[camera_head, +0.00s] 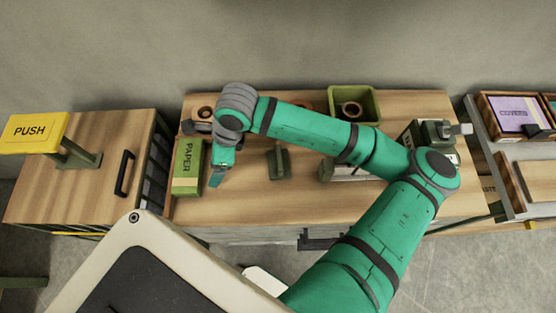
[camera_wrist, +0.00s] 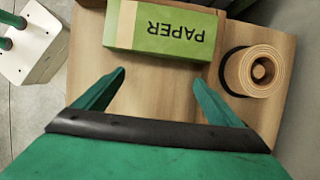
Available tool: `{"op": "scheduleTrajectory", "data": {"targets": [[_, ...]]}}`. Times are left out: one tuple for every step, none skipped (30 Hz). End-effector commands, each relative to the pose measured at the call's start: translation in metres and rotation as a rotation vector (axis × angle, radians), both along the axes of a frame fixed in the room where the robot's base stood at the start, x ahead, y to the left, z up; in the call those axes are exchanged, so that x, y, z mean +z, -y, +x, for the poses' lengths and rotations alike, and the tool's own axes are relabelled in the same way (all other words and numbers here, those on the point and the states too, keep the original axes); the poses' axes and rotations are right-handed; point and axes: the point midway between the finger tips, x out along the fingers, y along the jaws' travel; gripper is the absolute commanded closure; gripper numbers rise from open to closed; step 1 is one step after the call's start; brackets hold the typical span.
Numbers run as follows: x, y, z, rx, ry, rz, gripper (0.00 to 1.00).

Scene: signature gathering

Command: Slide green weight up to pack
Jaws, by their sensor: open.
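My gripper (camera_head: 217,180) is between the pack and the weight, closer to the pack, pointing down. In the wrist view my gripper (camera_wrist: 160,78) has its fingers spread, with only bare wood between them. The weight is not seen in the wrist view.
A brown roll (camera_wrist: 258,70) stands beside the pack. A green bin (camera_head: 353,92) with a brown ring inside stands at the back. A yellow PUSH sign (camera_head: 30,130) is on the left cabinet. My arm covers part of the desk; bare wood shows in front of the weight.

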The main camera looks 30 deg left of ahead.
Motion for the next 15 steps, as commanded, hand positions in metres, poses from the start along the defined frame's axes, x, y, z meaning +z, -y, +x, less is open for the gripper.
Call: {"op": "scheduleTrajectory", "data": {"targets": [[0.000,-0.002,-0.001,0.001,0.000,0.000,0.11],[0.000,-0.003,-0.002,0.002,0.001,0.000,0.11],[0.000,-0.004,-0.002,0.002,0.001,0.000,0.11],[0.000,-0.005,-0.003,0.002,0.001,0.000,0.11],[0.000,-0.005,-0.003,0.002,0.001,0.000,0.11],[0.000,-0.007,-0.004,0.002,0.001,0.001,0.11],[0.000,-0.007,-0.005,0.002,0.001,0.001,0.11],[0.000,-0.008,-0.005,0.001,0.001,0.001,0.11],[0.000,-0.009,-0.006,0.001,0.001,0.001,0.11],[0.000,-0.010,-0.007,0.001,0.001,0.001,0.11],[0.000,-0.011,-0.007,0.001,0.000,0.000,0.11],[0.000,-0.012,-0.008,0.001,0.000,0.000,0.11],[0.000,-0.013,-0.008,0.001,0.000,0.000,0.11],[0.000,-0.014,-0.009,0.001,0.000,0.000,0.11],[0.000,-0.015,-0.010,0.002,0.001,0.000,0.11]]}}
